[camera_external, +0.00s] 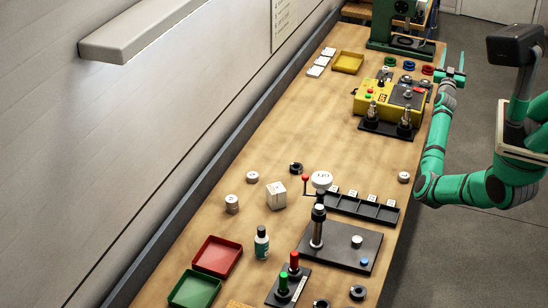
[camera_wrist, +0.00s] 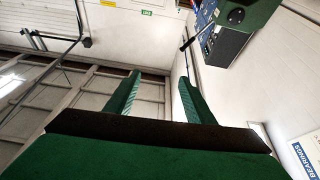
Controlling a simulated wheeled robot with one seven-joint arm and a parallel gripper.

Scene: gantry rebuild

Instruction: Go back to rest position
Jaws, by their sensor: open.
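My gripper (camera_external: 452,68) is raised at the right edge of the workbench, with its fingers pointing up. It is open and empty. In the wrist view its two green fingers (camera_wrist: 158,98) stand apart with nothing between them. Behind them show a wall, a ceiling and a dark green machine at the upper right. My arm folds down and back from the gripper to my body at the right of the external view.
The long wooden workbench (camera_external: 205,160) carries a yellow box (camera_external: 372,103) with red buttons, a green machine (camera_external: 382,28), a yellow tray (camera_external: 348,63), a red tray (camera_external: 217,256), a green tray (camera_external: 195,289) and a black stand (camera_external: 350,245).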

